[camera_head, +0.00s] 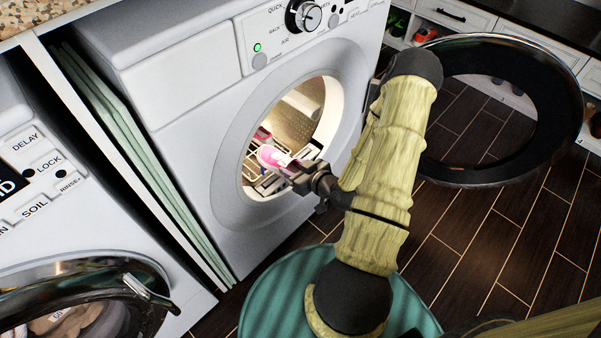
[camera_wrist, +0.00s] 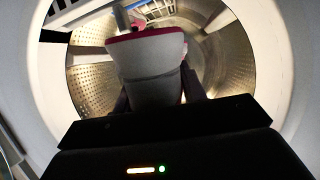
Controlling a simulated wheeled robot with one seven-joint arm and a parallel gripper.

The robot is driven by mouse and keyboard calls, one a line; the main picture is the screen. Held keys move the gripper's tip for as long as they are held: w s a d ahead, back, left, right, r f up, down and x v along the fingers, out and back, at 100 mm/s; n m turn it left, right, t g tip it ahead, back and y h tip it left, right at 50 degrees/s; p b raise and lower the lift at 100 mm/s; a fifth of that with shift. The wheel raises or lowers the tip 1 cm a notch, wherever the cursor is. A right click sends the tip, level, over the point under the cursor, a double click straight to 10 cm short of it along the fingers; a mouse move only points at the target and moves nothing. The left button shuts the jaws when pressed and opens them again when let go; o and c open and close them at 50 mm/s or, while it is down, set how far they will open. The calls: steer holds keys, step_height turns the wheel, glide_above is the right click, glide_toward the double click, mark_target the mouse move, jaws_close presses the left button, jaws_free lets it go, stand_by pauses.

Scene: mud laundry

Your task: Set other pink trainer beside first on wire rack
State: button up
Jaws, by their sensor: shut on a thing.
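My gripper (camera_head: 305,174) is at the round opening of the middle front-loading machine and is shut on a pink trainer (camera_head: 270,156). In the wrist view the held trainer (camera_wrist: 146,62) shows a pale grey body with a pink-red edge, in front of the steel drum. A wire rack (camera_head: 268,183) is inside the drum, beneath and around the held trainer. Another pink item (camera_head: 262,134), probably the first trainer, shows behind it in the drum. It also shows at the top of the wrist view (camera_wrist: 150,10). Whether the held trainer touches the rack cannot be told.
The machine's round door (camera_head: 567,105) stands wide open at right. The opening's pale rim (camera_wrist: 275,60) surrounds my gripper closely. A second machine with a glass door (camera_head: 80,300) is at lower left. Shoes (camera_head: 424,35) sit in shelves at the back. Dark floor (camera_head: 510,235) is clear at right.

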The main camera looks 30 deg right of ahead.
steer(key=shift+w+a+f+b, duration=0.1)
steer(key=shift+w+f+b, duration=0.1)
steer(key=shift+w+b, duration=0.25)
steer(key=w+b, duration=0.1)
steer(key=b, duration=0.3)
steer(key=shift+w+b, duration=0.1)
steer(key=shift+b, duration=0.4)
steer(key=b, duration=0.3)
steer(key=w+a+b, duration=0.1)
steer(key=b, duration=0.2)
steer(key=shift+f, duration=0.2)
